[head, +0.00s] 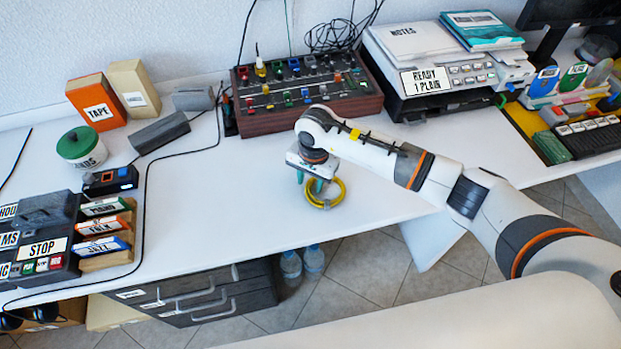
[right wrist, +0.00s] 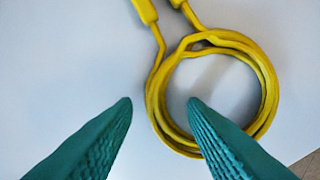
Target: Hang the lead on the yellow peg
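The yellow lead (head: 341,190) lies coiled on the white table near its front edge. In the right wrist view the coil (right wrist: 268,85) has two plug ends at the top. My right gripper (head: 309,182) is over the coil's left side. Its green fingers are open (right wrist: 158,101), with one tip outside the coil and the other over its inner opening. The coil's left strands lie between the tips, and no grip on them shows. I cannot make out a yellow peg for certain. My left gripper is not in view.
The table's middle (head: 215,190) is clear.

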